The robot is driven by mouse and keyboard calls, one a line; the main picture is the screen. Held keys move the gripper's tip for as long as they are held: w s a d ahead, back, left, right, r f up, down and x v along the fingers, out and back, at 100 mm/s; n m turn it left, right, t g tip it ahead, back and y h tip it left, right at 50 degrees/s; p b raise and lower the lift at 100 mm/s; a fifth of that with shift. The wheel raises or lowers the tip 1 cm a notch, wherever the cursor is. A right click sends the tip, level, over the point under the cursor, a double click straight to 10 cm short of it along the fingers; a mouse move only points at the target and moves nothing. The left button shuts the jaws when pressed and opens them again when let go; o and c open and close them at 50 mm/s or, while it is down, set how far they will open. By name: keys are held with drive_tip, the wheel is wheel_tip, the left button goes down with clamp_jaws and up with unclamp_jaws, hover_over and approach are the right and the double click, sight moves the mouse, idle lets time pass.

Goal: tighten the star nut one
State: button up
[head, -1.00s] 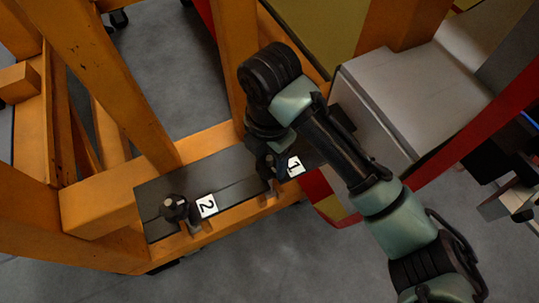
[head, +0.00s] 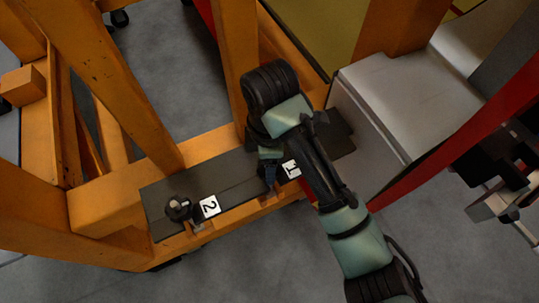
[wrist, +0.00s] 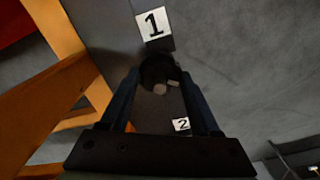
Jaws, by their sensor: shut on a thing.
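Star nut one is the dark round knob (wrist: 158,72) beside the white "1" label (wrist: 152,24) in the wrist view. My gripper (wrist: 158,78) has its two fingers on either side of this knob and is shut on it. In the head view my gripper (head: 268,174) points down at the dark plate (head: 240,192) next to the "1" label (head: 291,169). There the nut is mostly hidden by my gripper. How tight the nut is cannot be told.
A second dark star nut (head: 178,208) stands by the "2" label (head: 209,206), left on the same plate. Orange beams (head: 115,75) rise at the left and behind. A grey-white box (head: 385,105) and a red bar (head: 440,160) are at the right.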

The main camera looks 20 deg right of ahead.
drive_tip(key=m+p, duration=0.1)
drive_tip(key=m, duration=0.1)
drive_tip(key=m+p, duration=0.2)
drive_tip(key=m, duration=0.1)
drive_tip(key=shift+r+m+p, duration=0.2)
drive_tip(key=shift+m+p, duration=0.1)
drive_tip(key=shift+f+m+p, duration=0.1)
drive_tip(key=shift+m+p, duration=1.05)
drive_tip(key=shift+m, duration=0.35)
drive_tip(key=o, duration=1.4)
drive_tip(key=shift+f, duration=0.1)
drive_tip(key=shift+r, duration=0.4)
wheel_tip(320, 180, up, 12)
drive_tip(key=p, duration=1)
drive_tip(key=shift+r, duration=0.15)
